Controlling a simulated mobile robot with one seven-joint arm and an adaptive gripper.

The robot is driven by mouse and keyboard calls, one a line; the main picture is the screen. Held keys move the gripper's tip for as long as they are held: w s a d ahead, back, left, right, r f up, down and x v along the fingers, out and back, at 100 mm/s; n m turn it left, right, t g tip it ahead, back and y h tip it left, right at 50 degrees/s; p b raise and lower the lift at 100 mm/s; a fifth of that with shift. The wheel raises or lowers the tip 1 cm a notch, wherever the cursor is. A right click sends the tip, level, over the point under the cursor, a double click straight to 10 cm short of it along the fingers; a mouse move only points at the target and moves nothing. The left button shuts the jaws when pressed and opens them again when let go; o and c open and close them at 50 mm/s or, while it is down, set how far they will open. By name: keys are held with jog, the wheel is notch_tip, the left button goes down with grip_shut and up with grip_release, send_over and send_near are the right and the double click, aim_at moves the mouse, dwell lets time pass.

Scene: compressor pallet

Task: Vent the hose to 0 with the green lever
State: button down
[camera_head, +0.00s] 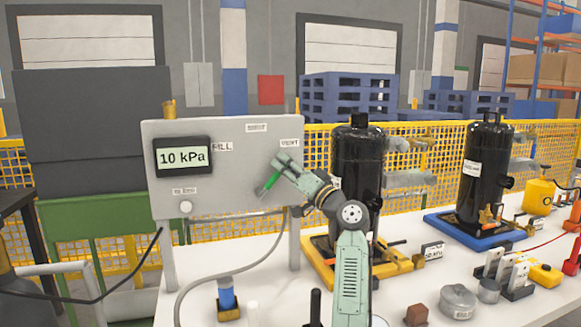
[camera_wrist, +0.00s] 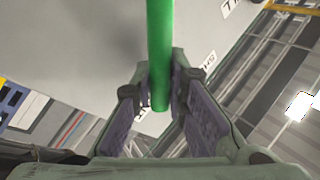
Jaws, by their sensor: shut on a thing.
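The grey panel (camera_head: 230,135) carries a display (camera_head: 183,157) that reads 10 kPa. The green lever (camera_head: 268,183) is on the panel's right side, below the VENT label (camera_head: 289,143), and slants down to the left. My gripper (camera_head: 278,168) is at the lever, in front of the panel. In the wrist view the green lever (camera_wrist: 160,50) runs down between the two finger pads of my gripper (camera_wrist: 162,105), which is shut on its end. The lever's pivot is hidden behind my gripper. A grey hose (camera_head: 232,272) curves below the panel.
Another black tank (camera_head: 484,170) stands on a blue pallet (camera_head: 470,232). A brown block (camera_head: 417,314) and metal cans lie on the white table (camera_head: 400,292).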

jog(key=shift+w+d+f+m+t+h+b, duration=0.15)
jog(key=shift+d+f+m+t+b, duration=0.25)
jog(key=shift+m, duration=0.25)
jog(key=shift+w+d+f+m+t+h+b, duration=0.15)
jog(key=shift+d+f+m+t+b, duration=0.1)
jog(key=shift+m+t, duration=0.35)
jog(key=shift+s, duration=0.1)
jog(key=c, duration=1.6)
grip_release()
jog(key=shift+o, duration=0.2)
jog(key=shift+s, duration=0.1)
jog(key=v, duration=1.2)
jog(key=shift+d+r, duration=0.1)
